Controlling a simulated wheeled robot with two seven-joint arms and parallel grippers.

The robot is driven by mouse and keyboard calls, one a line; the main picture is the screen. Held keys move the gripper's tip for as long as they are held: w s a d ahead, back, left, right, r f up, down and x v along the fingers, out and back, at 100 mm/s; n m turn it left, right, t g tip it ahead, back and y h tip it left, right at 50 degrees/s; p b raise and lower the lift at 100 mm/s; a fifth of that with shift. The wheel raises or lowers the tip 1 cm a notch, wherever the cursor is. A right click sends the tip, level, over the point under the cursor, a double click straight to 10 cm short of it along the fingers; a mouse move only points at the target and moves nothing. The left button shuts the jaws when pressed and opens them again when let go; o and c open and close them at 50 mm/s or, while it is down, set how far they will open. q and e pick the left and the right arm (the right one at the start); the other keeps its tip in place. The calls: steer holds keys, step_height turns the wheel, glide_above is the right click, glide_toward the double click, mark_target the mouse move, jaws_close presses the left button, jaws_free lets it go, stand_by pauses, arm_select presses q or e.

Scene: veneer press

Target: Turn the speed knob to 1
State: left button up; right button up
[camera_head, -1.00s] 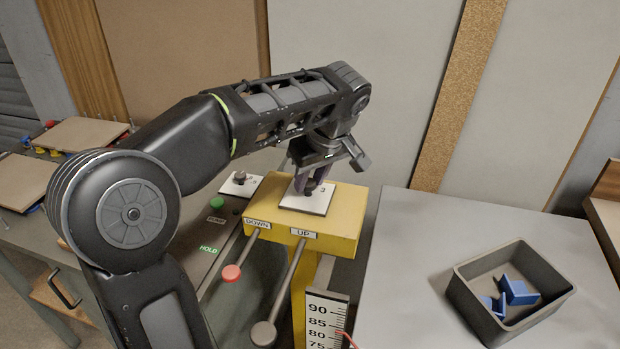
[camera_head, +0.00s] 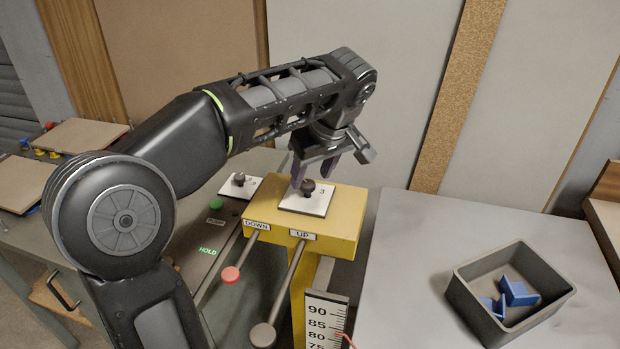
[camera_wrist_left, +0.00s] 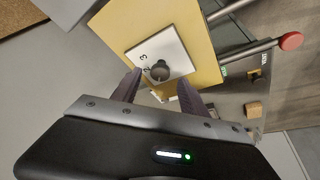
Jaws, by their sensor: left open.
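A dark round knob (camera_head: 309,187) stands on a white plate (camera_head: 292,203) on top of the yellow press head (camera_head: 340,222). In the left wrist view the knob (camera_wrist_left: 160,71) has a 3 and what looks like a 2 on the plate beside it; its pointer setting is unclear. A second dark knob (camera_head: 239,178) stands on another white plate to the left. I cannot read which one is named speed. My right gripper is not in view.
Two levers marked DOWN and UP reach forward from the press head, with a red ball (camera_head: 231,274) and a grey ball (camera_head: 263,335). A green button (camera_head: 217,205) is on the left console. A grey bin (camera_head: 510,290) with blue pieces stands on the right table.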

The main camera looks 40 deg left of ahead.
arm_select(q)
steer(key=p+v, duration=0.4)
steer(key=v, duration=0.1)
steer(key=shift+r, duration=0.1)
steer(key=shift+s, duration=0.1)
stand_by(0.4)
